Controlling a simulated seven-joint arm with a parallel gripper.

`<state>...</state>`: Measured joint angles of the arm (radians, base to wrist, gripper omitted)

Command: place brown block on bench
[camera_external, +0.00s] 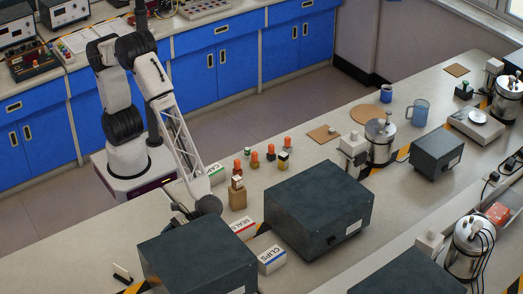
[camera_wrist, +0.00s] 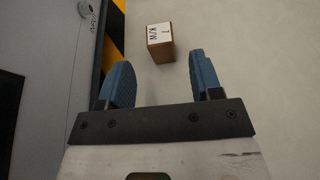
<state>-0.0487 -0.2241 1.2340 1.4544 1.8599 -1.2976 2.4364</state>
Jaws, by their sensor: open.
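A brown block (camera_wrist: 161,45) with a white, lettered label on its top face lies ahead of my gripper in the wrist view. It is between the lines of the two fingers, just beyond their tips, and nothing holds it. My gripper (camera_wrist: 160,72) has its two blue fingers wide apart with nothing between them. In the outside view my gripper (camera_external: 180,213) is low over the pale bench (camera_external: 330,165), partly hidden by the wrist. A tan block (camera_external: 237,199) stands right of it, with a small white-topped brown piece (camera_external: 237,183) at its upper end. I cannot tell which is the labelled block.
Dark grey boxes stand near at front (camera_external: 198,265) and right (camera_external: 320,205). Label boxes for seals (camera_external: 242,229), clips (camera_external: 271,260) and caps (camera_external: 216,173) are close by. Several orange-topped pieces (camera_external: 271,152) stand behind. Bench beyond them is partly clear.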

